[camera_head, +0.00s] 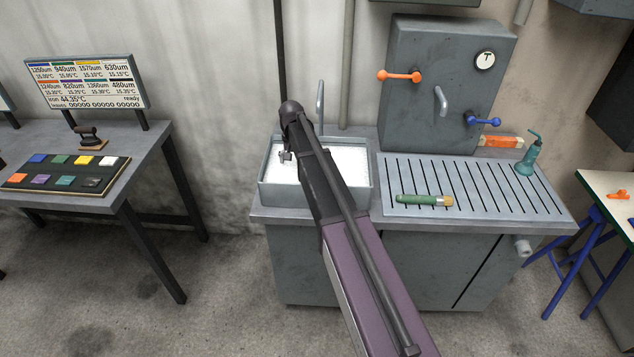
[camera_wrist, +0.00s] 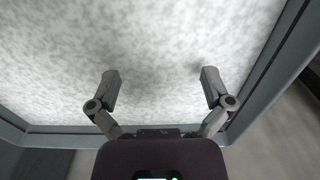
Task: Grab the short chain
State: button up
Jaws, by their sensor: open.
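I see no short chain in either view. My gripper (camera_head: 287,157) hangs over the grey sink (camera_head: 268,191), near its left side. In the wrist view my gripper (camera_wrist: 160,76) is open, with its two fingers wide apart and nothing between them. Below the fingers is a white, speckled, foam-like surface (camera_wrist: 150,45) that fills the sink and hides whatever lies under it. It also shows in the head view (camera_head: 350,165). I cannot tell whether the fingertips touch it.
A slatted drainboard (camera_head: 520,195) right of the sink holds a green cylinder (camera_head: 420,200) and a green bottle (camera_head: 528,158). A grey cabinet (camera_head: 440,60) with orange and blue handles stands behind. A table (camera_head: 150,150) with coloured blocks is at left. Sink walls surround my gripper.

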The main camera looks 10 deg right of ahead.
aim_at(296, 173)
jog(key=shift+f, duration=0.1)
jog(key=f+b, duration=0.3)
jog(key=shift+s+d+f, duration=0.1)
jog(key=shift+s+f, duration=0.05)
jog(key=shift+s, duration=0.15)
jog(key=shift+f+b, duration=0.9)
jog(key=shift+b, duration=0.2)
jog(key=shift+c, duration=0.2)
grip_shut()
